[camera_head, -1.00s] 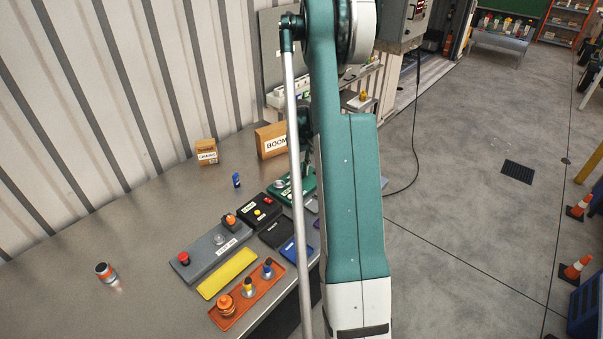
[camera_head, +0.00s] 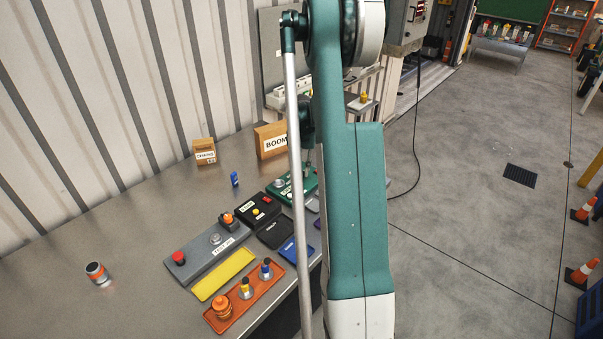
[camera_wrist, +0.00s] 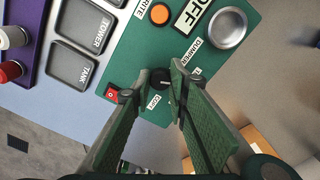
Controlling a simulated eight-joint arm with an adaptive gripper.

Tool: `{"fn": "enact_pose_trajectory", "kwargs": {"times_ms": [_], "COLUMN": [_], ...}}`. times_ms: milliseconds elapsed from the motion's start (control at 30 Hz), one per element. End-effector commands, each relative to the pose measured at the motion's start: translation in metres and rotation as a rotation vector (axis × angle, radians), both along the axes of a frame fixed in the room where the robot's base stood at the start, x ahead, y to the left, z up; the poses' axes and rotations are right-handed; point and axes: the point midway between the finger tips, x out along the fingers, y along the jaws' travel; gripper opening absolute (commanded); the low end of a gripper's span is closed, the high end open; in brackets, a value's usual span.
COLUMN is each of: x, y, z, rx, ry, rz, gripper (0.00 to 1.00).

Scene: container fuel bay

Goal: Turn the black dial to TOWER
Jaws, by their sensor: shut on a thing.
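In the wrist view, the black dial (camera_wrist: 160,84) sits on a green panel (camera_wrist: 140,50) between my fingertips. My gripper (camera_wrist: 155,86) is shut on the dial, one finger at each side. The dial's pointer is too dark and small to read. In the head view, the green panel (camera_head: 283,194) shows partly beside my arm, and the dial cannot be made out there.
A BOOM box (camera_head: 271,141) stands behind.

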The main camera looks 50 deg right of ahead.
Motion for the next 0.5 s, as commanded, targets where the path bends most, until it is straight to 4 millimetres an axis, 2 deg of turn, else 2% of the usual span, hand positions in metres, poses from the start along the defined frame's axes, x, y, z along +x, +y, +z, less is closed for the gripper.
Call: {"fn": "enact_pose_trajectory", "kwargs": {"times_ms": [500], "x": [0.0005], "y": [-0.0004], "z": [0.0007], "rx": [-0.001], "ry": [-0.001], "rz": [-0.032], "gripper": [0.05]}}
